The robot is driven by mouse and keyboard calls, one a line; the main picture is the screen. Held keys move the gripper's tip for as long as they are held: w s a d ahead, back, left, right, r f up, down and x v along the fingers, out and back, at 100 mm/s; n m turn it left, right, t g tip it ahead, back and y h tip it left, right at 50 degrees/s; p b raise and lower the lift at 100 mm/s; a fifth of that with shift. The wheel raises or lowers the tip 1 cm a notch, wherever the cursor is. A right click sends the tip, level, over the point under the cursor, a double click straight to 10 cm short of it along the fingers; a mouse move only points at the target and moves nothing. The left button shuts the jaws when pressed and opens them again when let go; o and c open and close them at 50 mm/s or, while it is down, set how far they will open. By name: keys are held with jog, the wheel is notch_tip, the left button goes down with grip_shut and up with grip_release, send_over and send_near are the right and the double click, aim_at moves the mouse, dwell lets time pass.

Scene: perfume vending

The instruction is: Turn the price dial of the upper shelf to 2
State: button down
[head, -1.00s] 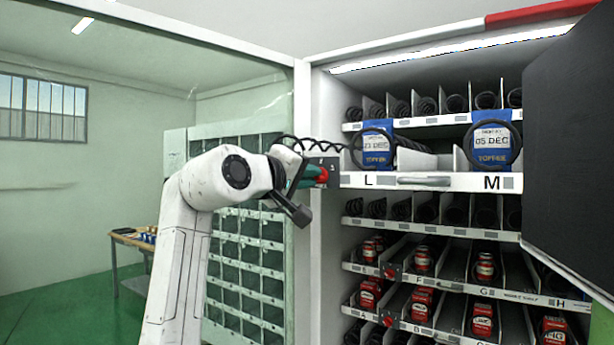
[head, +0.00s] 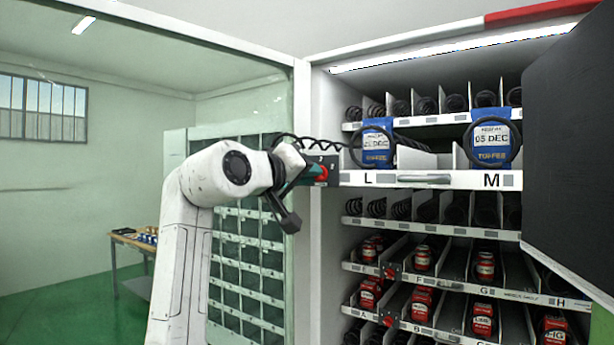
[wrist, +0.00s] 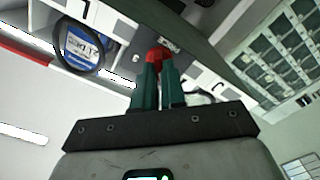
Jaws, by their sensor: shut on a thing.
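The red price dial (head: 322,172) sits on a dark plate at the left end of the upper shelf (head: 345,180), the one lettered L and M. It also shows in the wrist view (wrist: 157,56) between my fingertips. My gripper (head: 312,173) reaches the dial from the left, and its green fingers (wrist: 157,70) are shut on it. The fingers cover part of the dial, and I cannot read which number it points to.
Blue toffee packs (head: 378,143) hang in black spiral coils on the upper shelf. A metal handle (head: 424,180) sits on its front. Lower shelves hold red packs (head: 422,303) and more red dials (head: 390,272). A dark door panel (head: 570,150) stands open at right.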

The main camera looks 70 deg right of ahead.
jog(key=shift+s+f+m+b, duration=0.1)
jog(key=shift+m+b, duration=1)
jog(key=shift+m, duration=3)
jog(key=c, duration=1.2)
grip_release()
jog(key=b+v, duration=0.2)
jog(key=v, duration=0.8)
jog(key=shift+a+b, duration=0.3)
jog(key=shift+a, duration=0.05)
